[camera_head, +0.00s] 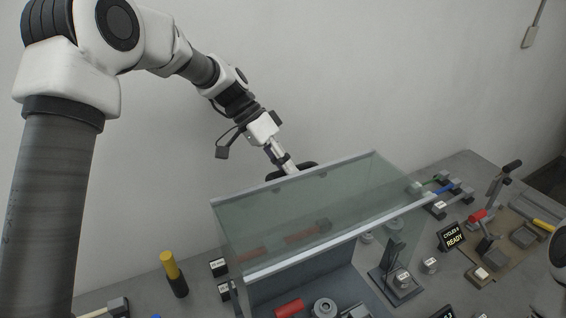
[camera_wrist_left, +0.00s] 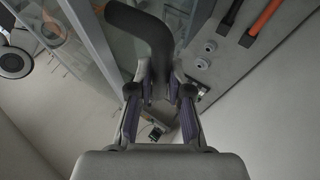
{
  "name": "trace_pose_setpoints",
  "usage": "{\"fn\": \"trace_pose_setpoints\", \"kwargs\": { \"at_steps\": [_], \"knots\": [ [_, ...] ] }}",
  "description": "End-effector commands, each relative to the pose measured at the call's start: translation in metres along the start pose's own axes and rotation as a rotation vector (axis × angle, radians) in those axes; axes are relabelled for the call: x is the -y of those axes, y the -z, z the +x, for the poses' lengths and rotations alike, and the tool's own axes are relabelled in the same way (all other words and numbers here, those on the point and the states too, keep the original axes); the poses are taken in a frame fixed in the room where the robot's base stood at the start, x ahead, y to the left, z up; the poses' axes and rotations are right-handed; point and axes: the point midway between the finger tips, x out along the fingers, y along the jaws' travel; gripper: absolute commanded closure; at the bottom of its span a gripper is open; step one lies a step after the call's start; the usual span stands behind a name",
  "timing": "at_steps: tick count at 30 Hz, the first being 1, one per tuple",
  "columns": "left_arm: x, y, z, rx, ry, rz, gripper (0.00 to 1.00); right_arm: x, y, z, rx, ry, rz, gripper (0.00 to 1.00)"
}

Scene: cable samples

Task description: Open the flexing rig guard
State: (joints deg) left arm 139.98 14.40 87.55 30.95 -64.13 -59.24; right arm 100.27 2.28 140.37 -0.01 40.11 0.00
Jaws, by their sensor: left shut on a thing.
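The flexing rig guard (camera_head: 320,205) is a clear greenish panel box with pale metal edges, standing over the rig on the bench. Its dark handle (camera_head: 304,166) is at the far top edge. My left gripper (camera_head: 287,165) reaches down to that edge from the left and is shut on the handle. In the left wrist view the dark curved handle (camera_wrist_left: 150,40) rises from between the fingers of my left gripper (camera_wrist_left: 160,92). The fingers partly hide the handle's lower part. I cannot tell how far the guard is open. My right gripper is not in view.
A yellow-topped black tool (camera_head: 172,272) stands at left. A READY display (camera_head: 453,237), colored clamps (camera_head: 447,190) and a red-handled tool (camera_head: 482,225) are at right. The wall is close behind the bench.

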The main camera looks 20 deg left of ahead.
Motion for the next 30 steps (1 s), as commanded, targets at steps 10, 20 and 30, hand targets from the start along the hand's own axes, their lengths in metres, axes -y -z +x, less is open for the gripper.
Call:
{"fn": "trace_pose_setpoints", "kwargs": {
  "at_steps": [10,20,30],
  "knots": [
    [0.002,-0.005,0.007,0.014,-0.003,-0.006,1.0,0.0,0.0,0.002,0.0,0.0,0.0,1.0],
    [0.001,-0.004,0.005,0.01,-0.002,-0.004,0.57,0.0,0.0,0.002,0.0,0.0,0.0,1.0],
    [0.001,-0.001,-0.017,0.002,0.0,0.0,0.57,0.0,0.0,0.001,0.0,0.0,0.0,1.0]
  ]
}}
